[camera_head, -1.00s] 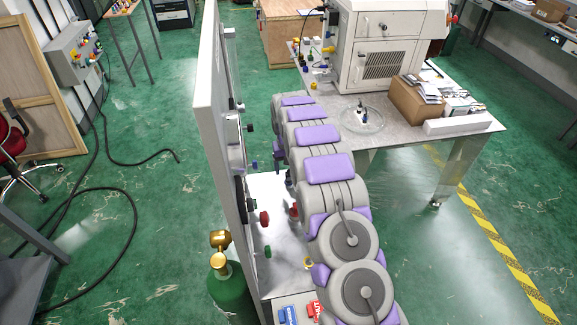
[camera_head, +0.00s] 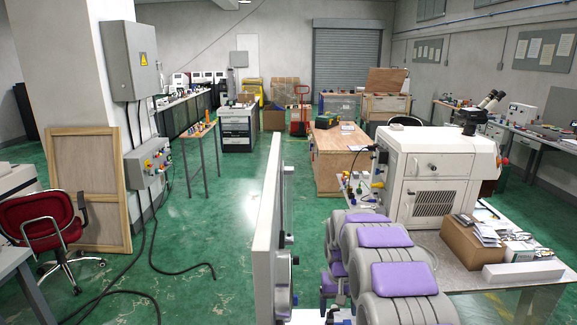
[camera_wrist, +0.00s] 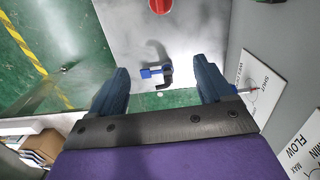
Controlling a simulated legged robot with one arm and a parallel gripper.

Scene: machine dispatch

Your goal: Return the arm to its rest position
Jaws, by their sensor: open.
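My arm (camera_head: 400,279), grey with purple pads, extends forward along the lower right of the head view, beside the white upright panel (camera_head: 268,235). Its near part is cut off by the bottom edge, and my gripper cannot be made out there. In the wrist view my gripper (camera_wrist: 163,88) is open, its two dark blue fingers wide apart with nothing held between them. A small blue-handled fitting (camera_wrist: 154,73) shows beyond the fingertips, and a red knob (camera_wrist: 160,5) is at the top edge.
White labels (camera_wrist: 261,82) lie on the grey surface at the wrist view's right. In the head view, a table carries a white machine (camera_head: 425,180) and a cardboard box (camera_head: 472,241) right of my arm. A wooden cabinet (camera_head: 340,160) stands ahead. Green floor (camera_head: 215,245) is open left of the panel.

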